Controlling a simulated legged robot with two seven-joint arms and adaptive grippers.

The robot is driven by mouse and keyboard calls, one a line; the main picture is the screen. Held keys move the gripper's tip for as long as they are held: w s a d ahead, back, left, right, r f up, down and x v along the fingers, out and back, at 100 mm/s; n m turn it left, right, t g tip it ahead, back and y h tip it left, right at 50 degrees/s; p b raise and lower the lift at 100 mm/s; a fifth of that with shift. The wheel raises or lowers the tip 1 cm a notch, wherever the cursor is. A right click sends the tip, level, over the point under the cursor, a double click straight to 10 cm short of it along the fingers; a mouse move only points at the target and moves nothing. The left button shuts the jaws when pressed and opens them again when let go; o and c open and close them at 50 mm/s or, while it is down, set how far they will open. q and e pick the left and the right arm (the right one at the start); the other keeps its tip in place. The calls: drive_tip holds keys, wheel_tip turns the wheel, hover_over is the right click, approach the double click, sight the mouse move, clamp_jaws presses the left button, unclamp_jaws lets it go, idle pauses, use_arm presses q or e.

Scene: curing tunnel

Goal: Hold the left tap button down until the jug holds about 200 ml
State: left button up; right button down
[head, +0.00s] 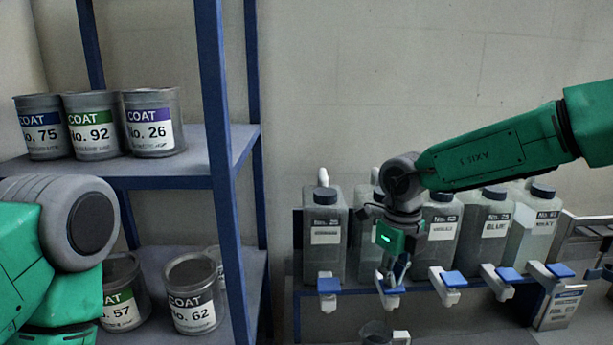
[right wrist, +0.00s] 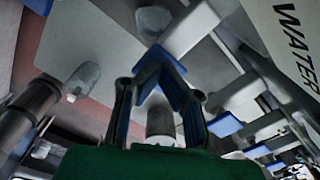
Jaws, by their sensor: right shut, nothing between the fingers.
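A row of taps with blue buttons runs along a blue rail in the head view. The leftmost button (head: 328,285) has nothing on it. My right gripper (head: 398,275) points down at the second tap from the left (head: 391,299), fingers shut and empty. In the right wrist view the fingertips (right wrist: 160,78) meet at a blue button (right wrist: 158,62); I cannot tell whether it is pressed. The clear jug (head: 376,331) stands below that second tap, cut off by the lower frame edge, its handle to the right. Its fill level cannot be read. My left gripper is out of view.
Grey numbered containers (head: 487,225) stand behind the taps, partly hidden by my right arm. A blue-framed shelf (head: 222,155) with coat cans (head: 152,122) stands left. A labelled box (head: 560,307) is at the lower right. A label in the wrist view reads WATER.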

drive_tip(key=shift+r, duration=0.1)
wheel_tip(320, 180, up, 3)
drive_tip(key=p, duration=0.3)
drive_tip(key=shift+r+p, duration=0.5)
drive_tip(key=shift+r, duration=0.45)
drive_tip(key=shift+f, duration=0.1)
idle(1.5)
